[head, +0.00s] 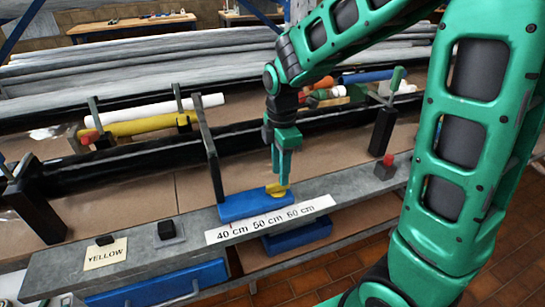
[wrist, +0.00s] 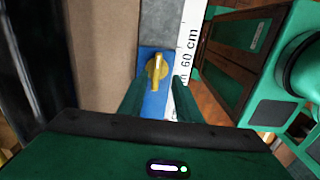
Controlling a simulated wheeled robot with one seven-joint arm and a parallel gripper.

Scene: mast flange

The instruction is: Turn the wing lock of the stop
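The stop is a blue block (head: 243,205) on the grey rail, beside the scale strip. Its yellow wing lock (head: 277,190) sits on the block's right end. In the wrist view the wing lock (wrist: 157,68) stands on the blue stop (wrist: 155,101), its wing pointing roughly away from the gripper. My green gripper (head: 283,170) points down just above the wing lock. In the wrist view its two fingers (wrist: 158,95) are apart, one on each side of the block's near part. The fingers look empty; whether either touches the lock cannot be told.
A white scale strip (head: 270,219) reads 40, 50 and 60 cm. A dark upright post (head: 210,150) stands left of my gripper. A red-topped block (head: 385,167) is at right. A YELLOW card (head: 106,253) lies at left. White and yellow tubes (head: 150,126) lie behind.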

